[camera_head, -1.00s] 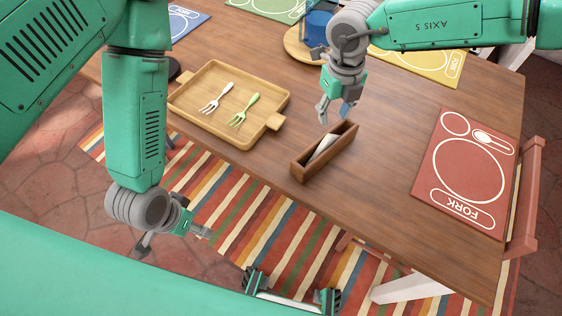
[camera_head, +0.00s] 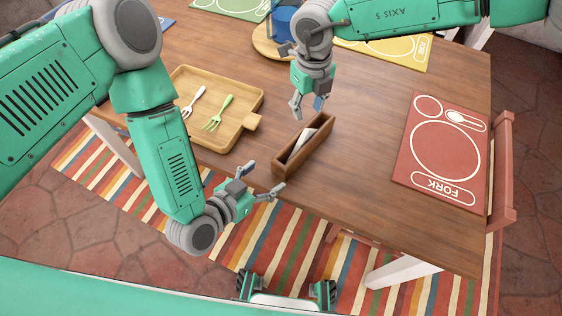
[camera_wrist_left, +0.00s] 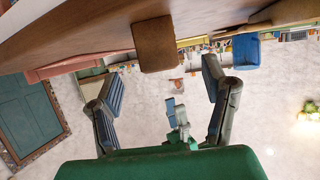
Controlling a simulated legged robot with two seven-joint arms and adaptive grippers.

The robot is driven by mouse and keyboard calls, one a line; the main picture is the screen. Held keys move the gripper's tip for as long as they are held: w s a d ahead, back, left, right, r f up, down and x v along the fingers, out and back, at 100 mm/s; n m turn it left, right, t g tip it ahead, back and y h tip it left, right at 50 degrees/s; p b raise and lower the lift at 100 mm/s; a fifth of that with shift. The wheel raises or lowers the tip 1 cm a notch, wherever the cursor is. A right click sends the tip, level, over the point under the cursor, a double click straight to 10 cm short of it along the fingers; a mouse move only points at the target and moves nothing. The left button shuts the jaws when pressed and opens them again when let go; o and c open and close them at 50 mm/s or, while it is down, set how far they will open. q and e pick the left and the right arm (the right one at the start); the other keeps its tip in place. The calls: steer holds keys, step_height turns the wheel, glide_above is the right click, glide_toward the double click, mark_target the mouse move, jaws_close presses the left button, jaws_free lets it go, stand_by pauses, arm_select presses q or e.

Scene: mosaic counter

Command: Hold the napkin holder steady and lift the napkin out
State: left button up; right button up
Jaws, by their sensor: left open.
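The napkin holder (camera_head: 287,166) is a long brown wooden box near the table's front edge. A white napkin (camera_head: 303,142) lies inside it, mostly hidden by the walls. My left gripper (camera_head: 265,180) is open and empty at the near left end of the holder, apart from it. In the left wrist view the holder's end (camera_wrist_left: 153,45) shows above the gap between the open left fingers (camera_wrist_left: 163,88). My right gripper (camera_head: 308,106) is above and beyond the holder's far end, its fingers apart and empty.
A wooden tray (camera_head: 249,135) with a white fork (camera_head: 193,101) and a green fork (camera_head: 216,114) is left of the holder. A red placemat (camera_head: 445,155) lies to the right. The table (camera_head: 365,110) between holder and placemat is clear. A chair (camera_head: 503,160) stands at the right edge.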

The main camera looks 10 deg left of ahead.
mark_target(304, 144)
arm_select(q)
steer(key=x, duration=0.9)
steer(key=shift+s+d, duration=0.15)
steer(key=shift+d, duration=0.1)
steer(key=shift+w+d+f, duration=0.1)
steer(key=shift+w+f, duration=0.1)
steer(key=shift+w, duration=0.15)
steer(key=c, duration=1.5)
